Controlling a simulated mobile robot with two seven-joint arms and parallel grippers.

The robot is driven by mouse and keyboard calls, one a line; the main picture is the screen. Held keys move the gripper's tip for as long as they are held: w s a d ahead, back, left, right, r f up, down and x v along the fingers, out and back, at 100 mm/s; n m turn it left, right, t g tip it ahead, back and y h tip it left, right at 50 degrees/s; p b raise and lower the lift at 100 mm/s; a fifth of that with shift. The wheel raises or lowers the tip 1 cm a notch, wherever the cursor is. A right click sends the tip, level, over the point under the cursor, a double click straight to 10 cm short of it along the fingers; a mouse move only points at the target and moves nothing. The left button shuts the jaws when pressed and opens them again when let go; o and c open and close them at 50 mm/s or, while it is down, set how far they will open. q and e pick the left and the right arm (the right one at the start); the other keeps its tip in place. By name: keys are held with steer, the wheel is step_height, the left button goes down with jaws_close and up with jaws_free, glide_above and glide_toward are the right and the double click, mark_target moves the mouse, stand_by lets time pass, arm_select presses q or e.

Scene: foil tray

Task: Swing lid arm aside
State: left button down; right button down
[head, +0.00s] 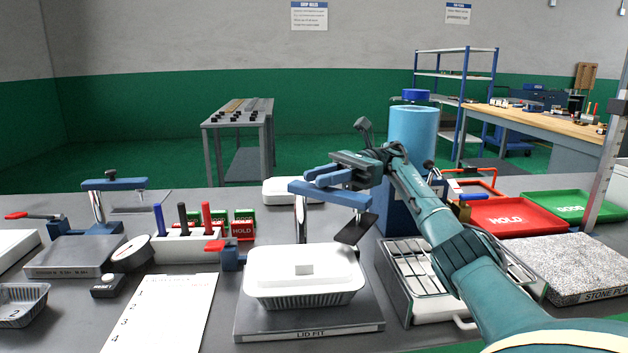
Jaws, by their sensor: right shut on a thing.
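The lid arm (347,196) is a blue bar on a silver post behind the foil tray. A dark pad (355,229) hangs at its right end, over the tray's back right corner. The foil tray (304,290) has a white lid (303,268) on it and sits on the grey LID FIT plate (262,325). My right gripper (322,177) reaches in from the right and is shut on the lid arm; the exact contact is partly hidden by the fingers. My left gripper is not in view.
A red-handled clamp (230,248) stands left of the tray. A blue cylinder (413,135) on a stand is behind my right arm. A rack tray (410,278) lies to the right. Pens in a white holder (187,245) and a numbered sheet (163,312) are left.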

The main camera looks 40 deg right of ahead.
stand_by(0.3)
steer(key=c, duration=1.3)
jaws_free()
step_height(320, 180, up, 10)
steer(key=shift+p, duration=0.65)
